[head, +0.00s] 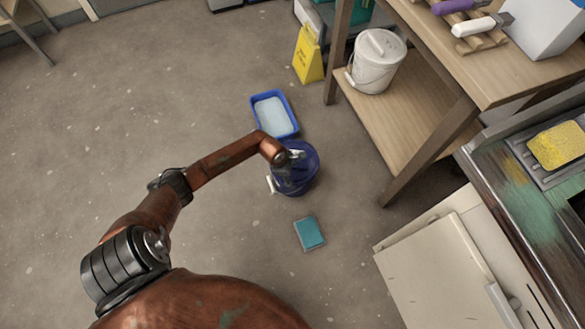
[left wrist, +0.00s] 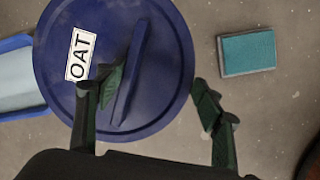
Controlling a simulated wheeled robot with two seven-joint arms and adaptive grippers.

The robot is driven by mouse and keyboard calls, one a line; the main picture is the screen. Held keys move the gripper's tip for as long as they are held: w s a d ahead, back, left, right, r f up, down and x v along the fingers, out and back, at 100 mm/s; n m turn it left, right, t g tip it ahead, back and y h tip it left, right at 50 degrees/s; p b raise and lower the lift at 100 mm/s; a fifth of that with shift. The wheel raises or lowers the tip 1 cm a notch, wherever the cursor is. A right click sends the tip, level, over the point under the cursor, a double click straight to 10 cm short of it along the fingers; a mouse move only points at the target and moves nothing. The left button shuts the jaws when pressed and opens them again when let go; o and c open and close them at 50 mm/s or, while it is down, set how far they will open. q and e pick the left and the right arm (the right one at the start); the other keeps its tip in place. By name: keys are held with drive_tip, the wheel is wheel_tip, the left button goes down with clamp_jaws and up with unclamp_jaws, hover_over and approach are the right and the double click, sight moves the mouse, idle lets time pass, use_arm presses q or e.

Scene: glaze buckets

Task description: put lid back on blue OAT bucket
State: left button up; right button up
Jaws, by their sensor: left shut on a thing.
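The blue OAT bucket (head: 299,189) stands on the floor, its white handle grip on its left side. A round blue lid (left wrist: 165,95) with a white OAT label (left wrist: 80,54) and a raised bar handle (left wrist: 133,75) fills much of the left wrist view. My left gripper (head: 290,160) is over the bucket and shut on the lid; in the left wrist view one finger is beside the bar handle and the other near the lid's right rim. My gripper hides part of the bucket top, so I cannot tell whether the lid is seated. My right gripper is not in view.
A blue tray (head: 291,126) lies behind the bucket, and a teal pad (head: 309,232) lies in front. A yellow floor sign (head: 308,56) and a wooden table (head: 440,125) with a white lidded bucket (head: 375,70) stand behind and right.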

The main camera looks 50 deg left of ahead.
use_arm(q)
drive_tip(key=shift+f, duration=0.15)
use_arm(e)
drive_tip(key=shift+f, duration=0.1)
use_arm(q)
drive_tip(key=o, duration=1.3)
drive_tip(key=shift+c, duration=0.2)
drive_tip(key=shift+o, duration=0.2)
drive_tip(key=o, duration=0.5)
drive_tip(key=shift+c, duration=0.2)
drive_tip(key=shift+r+p, duration=2.1)
drive_tip(key=shift+r, duration=1.45)
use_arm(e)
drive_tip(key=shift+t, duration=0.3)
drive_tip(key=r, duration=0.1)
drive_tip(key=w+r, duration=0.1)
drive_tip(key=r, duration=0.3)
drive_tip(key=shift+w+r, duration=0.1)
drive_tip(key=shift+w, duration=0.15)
